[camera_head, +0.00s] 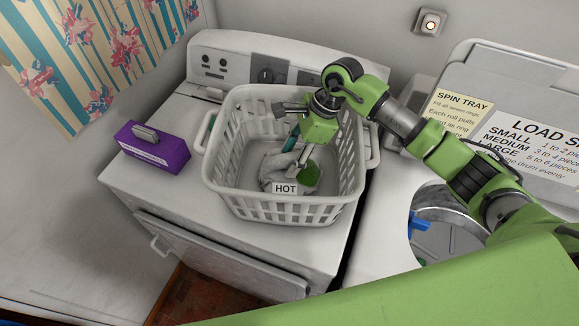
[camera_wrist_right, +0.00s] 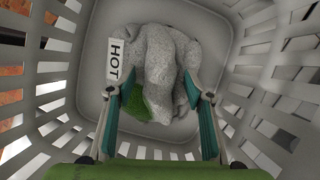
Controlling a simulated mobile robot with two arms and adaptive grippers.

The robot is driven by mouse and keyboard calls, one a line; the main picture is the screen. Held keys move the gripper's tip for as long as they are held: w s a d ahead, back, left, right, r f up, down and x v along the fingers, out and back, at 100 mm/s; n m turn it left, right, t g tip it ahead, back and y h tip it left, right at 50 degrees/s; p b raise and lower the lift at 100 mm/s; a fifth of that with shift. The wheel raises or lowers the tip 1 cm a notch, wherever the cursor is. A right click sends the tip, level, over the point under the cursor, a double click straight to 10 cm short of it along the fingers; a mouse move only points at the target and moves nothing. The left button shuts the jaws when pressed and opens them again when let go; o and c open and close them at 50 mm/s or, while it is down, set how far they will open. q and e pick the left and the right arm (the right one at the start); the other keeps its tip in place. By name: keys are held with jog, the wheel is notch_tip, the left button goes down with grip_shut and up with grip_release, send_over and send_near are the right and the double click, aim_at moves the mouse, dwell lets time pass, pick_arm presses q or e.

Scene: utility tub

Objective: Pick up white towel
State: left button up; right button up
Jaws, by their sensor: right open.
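The white towel (camera_wrist_right: 168,62) is a crumpled greyish-white bundle on the floor of the white laundry basket (camera_head: 290,211). In the head view the towel (camera_head: 272,176) is partly hidden by my right gripper and the "HOT" label. My right gripper (camera_head: 302,160) reaches down inside the basket from the right. In the right wrist view its two teal-lined fingers (camera_wrist_right: 160,98) are apart, one on each side of the towel's near part. I cannot tell whether they touch it. My left gripper is not in view.
A green item (camera_wrist_right: 134,104) lies against the towel in the basket, beside a white "HOT" label (camera_wrist_right: 115,60). The basket walls surround my right gripper closely. A purple box (camera_head: 152,148) stands left on the white machine (camera_head: 180,205). An open washer tub (camera_head: 445,228) is at right.

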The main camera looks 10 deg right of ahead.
grip_shut()
